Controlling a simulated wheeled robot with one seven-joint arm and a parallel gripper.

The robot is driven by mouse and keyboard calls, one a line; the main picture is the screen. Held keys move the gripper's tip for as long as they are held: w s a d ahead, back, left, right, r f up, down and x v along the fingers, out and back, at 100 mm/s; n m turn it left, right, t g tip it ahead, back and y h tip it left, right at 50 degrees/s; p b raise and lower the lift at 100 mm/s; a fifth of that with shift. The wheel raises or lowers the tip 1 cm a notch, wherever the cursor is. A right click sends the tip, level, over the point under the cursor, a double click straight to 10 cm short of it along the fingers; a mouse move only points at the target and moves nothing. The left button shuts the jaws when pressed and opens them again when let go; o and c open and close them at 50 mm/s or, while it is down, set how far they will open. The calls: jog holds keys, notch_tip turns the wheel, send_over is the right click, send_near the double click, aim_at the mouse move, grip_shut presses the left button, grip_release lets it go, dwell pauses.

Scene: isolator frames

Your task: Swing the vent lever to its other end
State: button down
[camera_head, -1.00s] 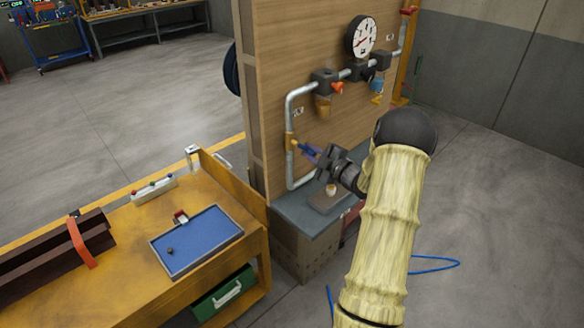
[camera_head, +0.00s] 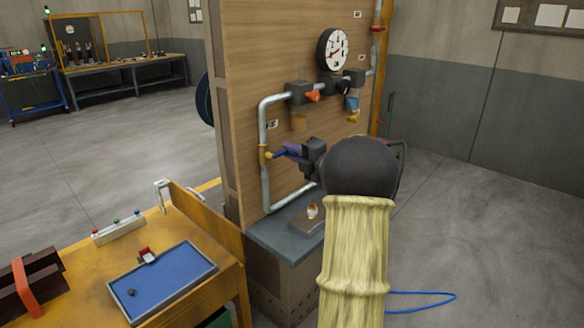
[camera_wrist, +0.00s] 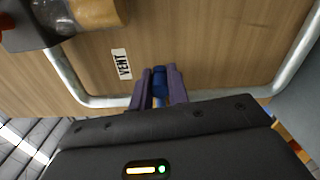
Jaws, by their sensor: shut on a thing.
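The vent lever (camera_head: 280,154) is a blue handle on a brass valve (camera_head: 264,156) on the left upright pipe of the wooden panel. It sticks out to the right, close to level, tipped slightly up. My gripper (camera_head: 290,151) has its purple fingers closed around the lever's outer part. In the wrist view, the blue lever (camera_wrist: 160,82) lies between the two fingers of my gripper (camera_wrist: 160,88). The VENT label (camera_wrist: 121,64) is on the panel just above the valve, and it also shows in the head view (camera_head: 272,124). The valve is hidden in the wrist view.
A gauge (camera_head: 333,50), red-handled valve (camera_head: 313,96) and grey pipe run sit higher on the panel. A grey shelf (camera_head: 275,238) juts out below. A wooden bench (camera_head: 185,245) with a blue tray (camera_head: 160,282) stands to the left. Floor to the right is mostly open.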

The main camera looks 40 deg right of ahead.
jog(key=shift+f+n+b, duration=0.1)
jog(key=shift+n+b, duration=0.2)
jog(key=shift+b, duration=0.05)
jog(key=c, duration=1.4)
grip_release()
jog(key=shift+o, duration=0.2)
jog(key=shift+r, duration=0.2)
jog(key=shift+s, duration=0.1)
jog(key=b+v, duration=0.1)
jog(key=v, duration=1.6)
jog(key=shift+d, duration=0.1)
